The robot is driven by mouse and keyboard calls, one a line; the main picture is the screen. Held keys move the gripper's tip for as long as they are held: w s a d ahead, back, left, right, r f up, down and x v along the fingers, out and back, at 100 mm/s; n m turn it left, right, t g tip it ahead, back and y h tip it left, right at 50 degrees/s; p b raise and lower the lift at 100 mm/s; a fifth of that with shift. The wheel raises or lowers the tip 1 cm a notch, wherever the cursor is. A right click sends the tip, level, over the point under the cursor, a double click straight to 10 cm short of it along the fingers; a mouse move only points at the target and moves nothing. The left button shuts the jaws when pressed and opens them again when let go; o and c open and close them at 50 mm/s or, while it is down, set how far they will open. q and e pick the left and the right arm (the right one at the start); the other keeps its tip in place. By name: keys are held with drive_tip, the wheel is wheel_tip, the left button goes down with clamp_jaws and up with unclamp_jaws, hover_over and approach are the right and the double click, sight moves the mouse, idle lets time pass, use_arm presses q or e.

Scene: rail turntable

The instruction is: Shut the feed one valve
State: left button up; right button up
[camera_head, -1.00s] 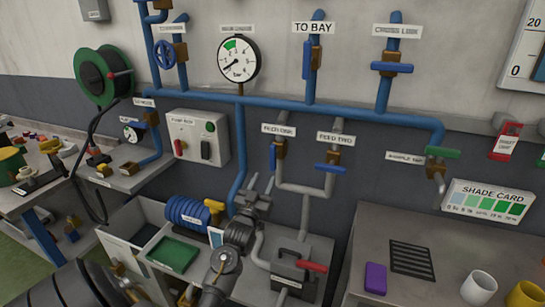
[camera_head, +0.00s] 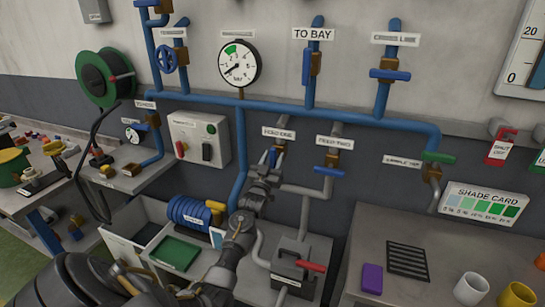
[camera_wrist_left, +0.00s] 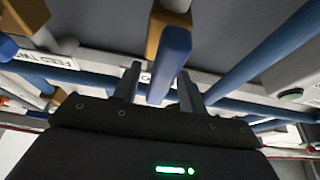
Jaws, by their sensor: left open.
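The feed one valve (camera_head: 274,157) has a blue lever on a brass body, under the label FEED ONE (camera_head: 278,133). Its lever lies along its pipe. My left gripper (camera_head: 270,172) is at this valve and hides part of it in the head view. In the left wrist view, the blue lever (camera_wrist_left: 170,58) shows between the two open fingers of my left gripper (camera_wrist_left: 159,72). The brass body (camera_wrist_left: 163,27) is just beyond. I cannot tell whether a finger touches the lever. My right gripper is not in view.
The feed two valve (camera_head: 331,167) is close on the right, with its blue lever crosswise. A pressure gauge (camera_head: 239,63) and blue pipe (camera_head: 300,107) are above.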

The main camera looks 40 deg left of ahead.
use_arm(q)
clamp_jaws()
idle(0.3)
drive_tip(key=shift+m, duration=0.3)
drive_tip(key=m+h, duration=0.1)
drive_tip(key=m, duration=0.1)
drive_tip(key=m+h+b, duration=0.1)
drive_tip(key=m+h, duration=0.1)
drive_tip(key=m, duration=0.1)
drive_tip(key=shift+w+d+f+t, duration=0.1)
drive_tip(key=shift+t, duration=0.2)
drive_tip(key=m+h, duration=0.1)
drive_tip(key=m, duration=0.2)
drive_tip(key=m+h+b, duration=0.1)
drive_tip(key=m, duration=0.2)
drive_tip(key=shift+d+h, duration=0.2)
drive_tip(key=shift+h, duration=0.2)
drive_tip(key=m, duration=0.2)
drive_tip(key=m+g+h, duration=0.1)
drive_tip(key=m, duration=0.1)
drive_tip(key=m+g+h, duration=0.1)
drive_tip(key=m, duration=0.1)
drive_tip(key=shift+w+d+f+m+b, duration=0.1)
drive_tip(key=shift+d+f+m+b, duration=0.05)
drive_tip(key=shift+f+m+b, duration=0.2)
drive_tip(key=shift+f+m+g, duration=0.1)
drive_tip(key=shift+m+g, duration=0.8)
drive_tip(key=shift+m, duration=1.15)
